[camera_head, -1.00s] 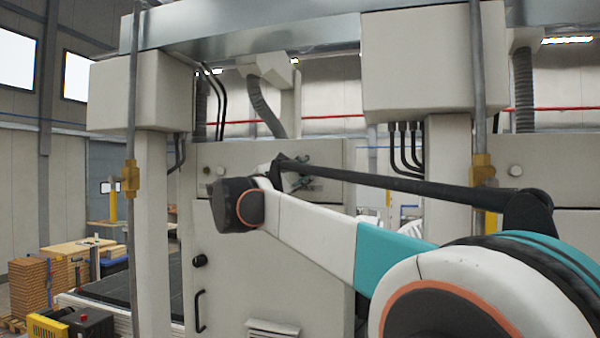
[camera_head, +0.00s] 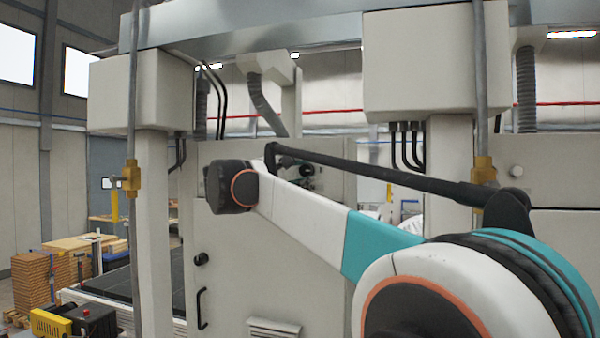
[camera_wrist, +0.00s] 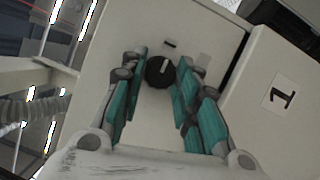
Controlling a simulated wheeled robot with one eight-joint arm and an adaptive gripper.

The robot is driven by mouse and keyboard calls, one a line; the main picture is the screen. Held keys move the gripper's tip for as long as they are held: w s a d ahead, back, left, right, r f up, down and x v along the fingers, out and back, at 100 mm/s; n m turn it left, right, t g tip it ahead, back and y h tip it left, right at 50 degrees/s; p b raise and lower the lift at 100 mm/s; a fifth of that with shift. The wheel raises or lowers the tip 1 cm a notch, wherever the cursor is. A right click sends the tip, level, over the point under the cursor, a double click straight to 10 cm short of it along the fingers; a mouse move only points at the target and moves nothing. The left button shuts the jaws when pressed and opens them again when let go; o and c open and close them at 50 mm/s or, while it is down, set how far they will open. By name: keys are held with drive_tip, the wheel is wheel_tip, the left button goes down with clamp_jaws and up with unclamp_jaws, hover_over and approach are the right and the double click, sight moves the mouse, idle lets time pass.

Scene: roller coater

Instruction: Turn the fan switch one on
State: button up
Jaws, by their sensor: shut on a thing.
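The fan switch is a round black knob (camera_wrist: 157,74) with a white pointer mark, on a pale panel in the wrist view. My gripper (camera_wrist: 159,68) has its teal fingers on both sides of the knob, shut on it. The pointer mark leans slightly right of straight up in that view. In the head view, my arm mostly hides my gripper (camera_head: 307,171) against the upper part of the cabinet (camera_head: 240,270), and I cannot make out the knob there.
Grey boxes (camera_head: 420,65) on posts and a metal beam (camera_head: 250,30) stand in front of the cabinet. Thin vertical pipes with brass fittings (camera_head: 131,178) flank the arm. A black handle (camera_head: 201,308) sticks out of the cabinet's lower door. Stacked wood (camera_head: 40,280) lies far left.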

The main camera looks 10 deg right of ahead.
drive_tip(key=o, duration=1.1)
drive_tip(key=shift+c, duration=0.2)
drive_tip(key=v, duration=1.2)
drive_tip(key=shift+d+f, duration=0.1)
